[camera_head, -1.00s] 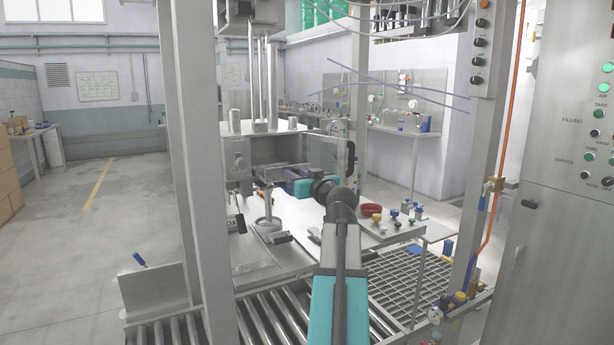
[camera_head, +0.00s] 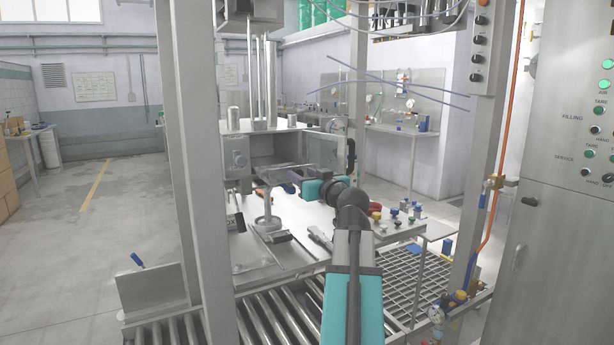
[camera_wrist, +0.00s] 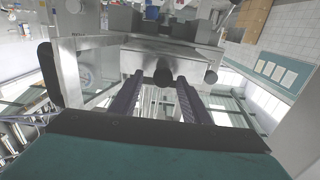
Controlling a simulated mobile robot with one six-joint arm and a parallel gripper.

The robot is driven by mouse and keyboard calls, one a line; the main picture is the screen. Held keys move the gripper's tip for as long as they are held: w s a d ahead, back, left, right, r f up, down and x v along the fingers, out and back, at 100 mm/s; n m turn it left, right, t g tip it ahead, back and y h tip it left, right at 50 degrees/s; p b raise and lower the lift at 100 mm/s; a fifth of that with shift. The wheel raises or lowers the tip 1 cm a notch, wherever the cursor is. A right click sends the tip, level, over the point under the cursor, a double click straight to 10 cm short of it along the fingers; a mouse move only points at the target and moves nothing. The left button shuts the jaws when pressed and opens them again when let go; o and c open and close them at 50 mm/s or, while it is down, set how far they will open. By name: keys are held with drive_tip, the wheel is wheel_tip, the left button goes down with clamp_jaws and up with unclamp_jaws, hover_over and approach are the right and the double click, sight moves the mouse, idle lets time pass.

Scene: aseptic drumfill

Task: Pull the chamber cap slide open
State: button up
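The filling chamber (camera_head: 238,158) is a grey metal box above the work table, with its front open. A clear panel (camera_head: 324,150) stands out at its right. My gripper (camera_head: 268,178) reaches in from the right, just below and in front of the chamber opening. In the wrist view my gripper (camera_wrist: 160,80) has its two dark fingers apart. A dark round knob (camera_wrist: 163,76) shows between and just beyond the fingertips, below a metal block (camera_wrist: 140,55). I cannot tell whether the fingers touch it. I cannot make out the cap slide for certain.
A work table (camera_head: 300,222) lies below the chamber, with coloured fittings (camera_head: 393,216) at its right. Frame posts (camera_head: 185,150) stand left and right of my arm. A roller conveyor (camera_head: 270,315) runs in front. A control cabinet (camera_head: 555,220) stands at the far right.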

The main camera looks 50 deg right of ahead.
drive_tip(key=shift+w+a, duration=0.1)
drive_tip(key=shift+a, duration=0.1)
drive_tip(key=shift+v, duration=0.95)
drive_tip(key=b+v, duration=0.6)
drive_tip(key=v, duration=0.6)
drive_tip(key=shift+w+f, duration=0.1)
